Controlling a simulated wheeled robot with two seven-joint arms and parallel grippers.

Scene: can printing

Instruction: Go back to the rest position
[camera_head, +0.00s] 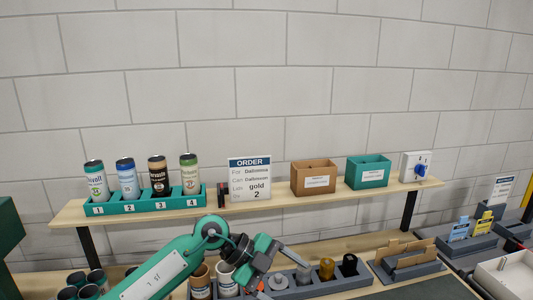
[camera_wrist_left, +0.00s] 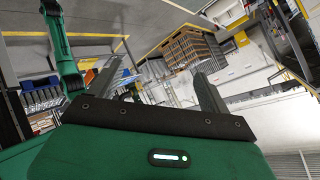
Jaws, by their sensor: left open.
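My left gripper (camera_head: 268,268) is at the lower middle of the head view, in front of the lower bench, at the end of my teal left arm. In the left wrist view its two grey fingers (camera_wrist_left: 157,90) stand wide apart with nothing between them, so it is open and empty. The wrist view is tilted and looks out into the room, not at the bench. My right gripper is in neither view.
Several cans stand in a numbered teal rack (camera_head: 140,207) on the shelf (camera_head: 290,202). An order sign (camera_head: 250,178), brown box (camera_head: 314,177) and teal box (camera_head: 368,172) stand to its right. Below, close to my gripper, a grey holder (camera_head: 310,289) carries several items.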

